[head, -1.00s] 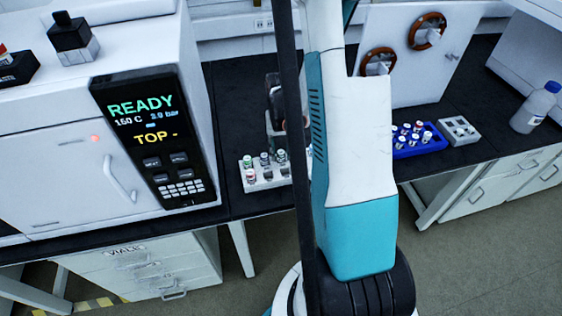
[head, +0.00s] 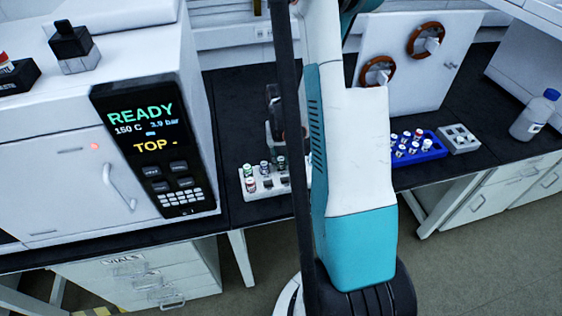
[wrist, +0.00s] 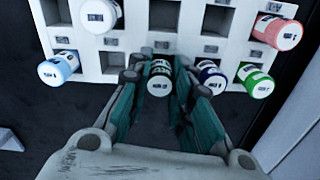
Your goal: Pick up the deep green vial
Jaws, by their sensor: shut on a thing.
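The deep green vial (wrist: 160,80) has a white labelled cap and a dark green band, and stands in the white rack (wrist: 236,48) in the wrist view. My gripper (wrist: 158,72) is shut on it, one teal finger on each side. A navy-banded vial (wrist: 211,77) is close to the right finger, and a brighter green vial (wrist: 256,80) stands further right. In the head view the rack (head: 268,190) is on the dark bench, partly hidden by my arm and a black post. Which vial is held cannot be seen there.
The rack also holds a light blue vial (wrist: 60,68), a white vial (wrist: 98,14) and a pink vial (wrist: 277,32), with several empty slots. A large white instrument (head: 60,170) stands left. A blue rack (head: 424,153), a grey rack (head: 459,140) and a bottle (head: 535,115) are right.

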